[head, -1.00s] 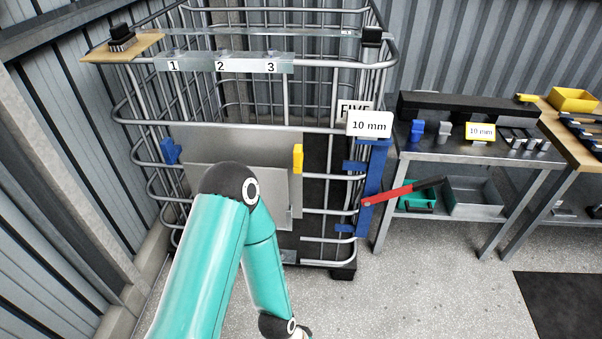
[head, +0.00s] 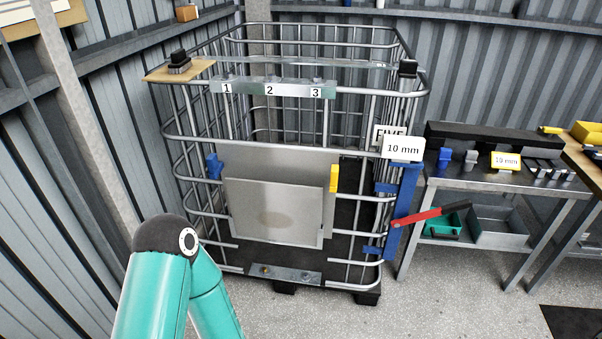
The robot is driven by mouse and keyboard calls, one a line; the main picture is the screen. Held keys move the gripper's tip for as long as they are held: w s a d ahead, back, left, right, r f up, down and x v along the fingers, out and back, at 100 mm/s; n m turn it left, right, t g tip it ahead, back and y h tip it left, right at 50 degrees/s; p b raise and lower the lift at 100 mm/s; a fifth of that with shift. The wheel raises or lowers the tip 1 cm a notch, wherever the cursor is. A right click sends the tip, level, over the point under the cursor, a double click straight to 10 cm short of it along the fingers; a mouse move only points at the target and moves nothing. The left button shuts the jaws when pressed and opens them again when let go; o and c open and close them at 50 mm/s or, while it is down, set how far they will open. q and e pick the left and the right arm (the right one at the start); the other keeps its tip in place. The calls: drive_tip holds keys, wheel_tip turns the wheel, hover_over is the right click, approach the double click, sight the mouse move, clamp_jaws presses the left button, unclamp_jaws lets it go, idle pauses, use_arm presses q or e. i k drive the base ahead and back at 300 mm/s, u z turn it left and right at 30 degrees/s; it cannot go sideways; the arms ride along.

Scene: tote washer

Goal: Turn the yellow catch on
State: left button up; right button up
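The yellow catch (head: 334,178) is a small upright block at the right edge of the grey panel (head: 275,205) on the front of the wire cage (head: 290,137). A blue catch (head: 214,167) sits at the panel's left edge. A teal arm of mine with a black elbow reaches in at the lower left of the head view. Its gripper is below the frame, so its state is hidden. My other gripper is not in view either. Nothing of mine touches the yellow catch.
A blue upright (head: 402,215) with a red lever (head: 418,216) stands at the cage's right corner, below a "10 mm" sign (head: 402,149). A steel bench (head: 490,184) with blocks stands to the right. Grey walls close the left and back. The floor in front is clear.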

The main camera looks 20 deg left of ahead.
sight(334, 168)
drive_tip(key=u, duration=0.3)
drive_tip(key=i, duration=1.1)
drive_tip(key=z, duration=0.15)
drive_tip(key=k, duration=0.6)
drive_tip(key=u, duration=0.15)
